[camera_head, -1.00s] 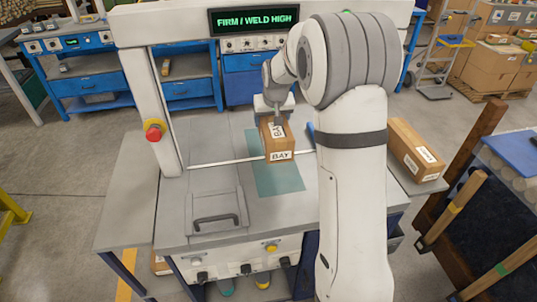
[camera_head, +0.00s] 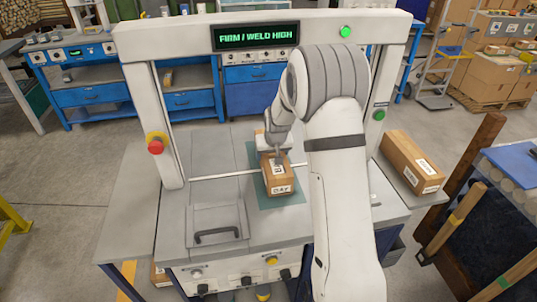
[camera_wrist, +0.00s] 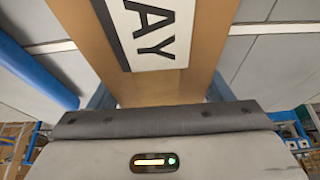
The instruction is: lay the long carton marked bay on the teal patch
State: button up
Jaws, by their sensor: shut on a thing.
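The long brown carton marked BAY (camera_head: 279,178) is over the teal patch (camera_head: 284,203), whose edges show around it. I cannot tell whether its underside touches the patch. My gripper (camera_head: 275,155) is shut on the carton's far part from above. In the wrist view, the carton (camera_wrist: 142,88) lies between my fingers, with part of its white label showing the letters AY.
A second long carton (camera_head: 412,162) lies on the right side of the bench. A white frame with a display (camera_head: 256,35) spans the bench. A hatch with a dark handle (camera_head: 217,235) is at front left. A blue rounded thing (camera_wrist: 38,73) shows beside the carton in the wrist view.

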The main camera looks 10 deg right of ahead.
jog(key=shift+f, duration=0.2)
jog(key=o, duration=1.3)
jog(key=shift+o, duration=0.2)
jog(key=shift+r, duration=0.1)
